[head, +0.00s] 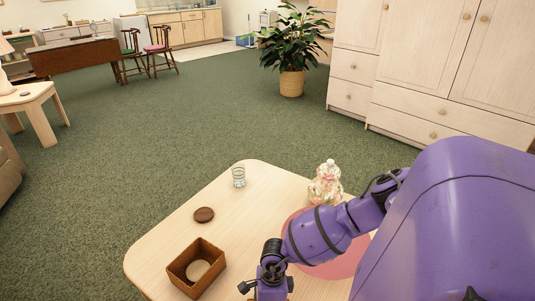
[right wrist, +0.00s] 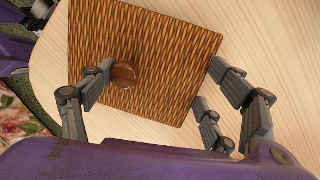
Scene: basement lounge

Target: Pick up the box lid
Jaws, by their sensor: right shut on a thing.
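The box lid (right wrist: 160,45) is a square woven brown panel with a round wooden knob (right wrist: 124,76), seen in the right wrist view. My right gripper (right wrist: 160,80) is shut on the lid, with fingers on both sides of the picture; the exact contact is hard to see. In the head view the right gripper (head: 266,286) is at the bottom edge, beside the box, and the lid does not show. The brown box (head: 211,284) stands open on the table with a round pale thing (head: 198,270) inside. My left gripper is not in view.
The light wooden table (head: 160,240) also bears a dark round coaster (head: 204,214), a glass (head: 238,176), a pink round mat (head: 335,265) and a floral jar-like ornament (head: 326,187) close to my right arm. The table's left side is mostly clear.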

